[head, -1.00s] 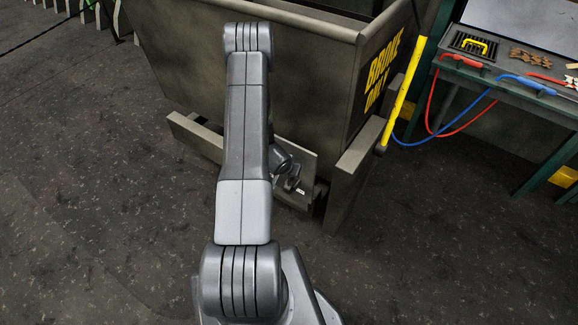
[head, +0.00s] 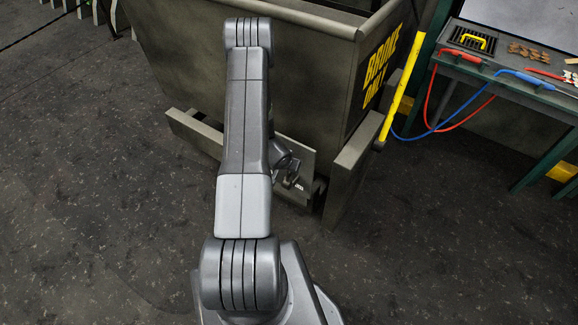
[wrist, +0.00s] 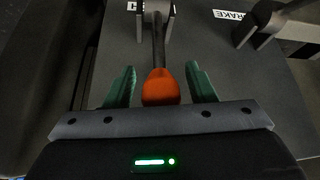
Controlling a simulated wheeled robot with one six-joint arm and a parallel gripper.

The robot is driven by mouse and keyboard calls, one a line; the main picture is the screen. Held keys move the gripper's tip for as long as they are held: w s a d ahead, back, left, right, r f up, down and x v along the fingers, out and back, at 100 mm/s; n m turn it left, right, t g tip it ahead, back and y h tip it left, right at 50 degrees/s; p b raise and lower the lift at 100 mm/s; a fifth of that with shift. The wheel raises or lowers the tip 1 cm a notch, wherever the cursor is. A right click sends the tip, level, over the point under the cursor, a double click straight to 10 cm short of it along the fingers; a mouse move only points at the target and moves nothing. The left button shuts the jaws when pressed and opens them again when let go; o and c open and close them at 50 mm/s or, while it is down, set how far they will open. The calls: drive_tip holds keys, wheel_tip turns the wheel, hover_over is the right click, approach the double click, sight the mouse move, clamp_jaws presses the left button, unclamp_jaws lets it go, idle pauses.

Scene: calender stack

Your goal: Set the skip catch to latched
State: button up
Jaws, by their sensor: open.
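The skip (head: 300,70) is a dark metal bin marked "BROKE ONLY" in the head view. In the wrist view a lever with a dark shaft (wrist: 159,45) and an orange knob (wrist: 160,88) points toward me from a pivot bracket on a grey plate (wrist: 205,65). The label beside its pivot is mostly hidden; only its last letter shows. My gripper (wrist: 161,85) is open, with its two green fingers on either side of the orange knob and a gap on each side. In the head view my arm hides the knob and most of the plate (head: 307,160).
A second bracket with a dark handle (wrist: 262,22) stands right of the lever by a "BRAKE" label (wrist: 228,15). A yellow bar (head: 402,90) rises at the skip's right corner. A bench (head: 510,75) with red and blue hoses stands at right. Floor at left is clear.

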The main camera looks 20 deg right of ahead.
drive_tip(key=p+v, duration=0.2)
drive_tip(key=v, duration=1.1)
drive_tip(key=shift+r, duration=0.4)
drive_tip(key=shift+s+f, duration=0.1)
drive_tip(key=b+x, duration=0.2)
drive_tip(key=x, duration=1.1)
drive_tip(key=shift+f, duration=0.35)
drive_tip(key=shift+r, duration=0.15)
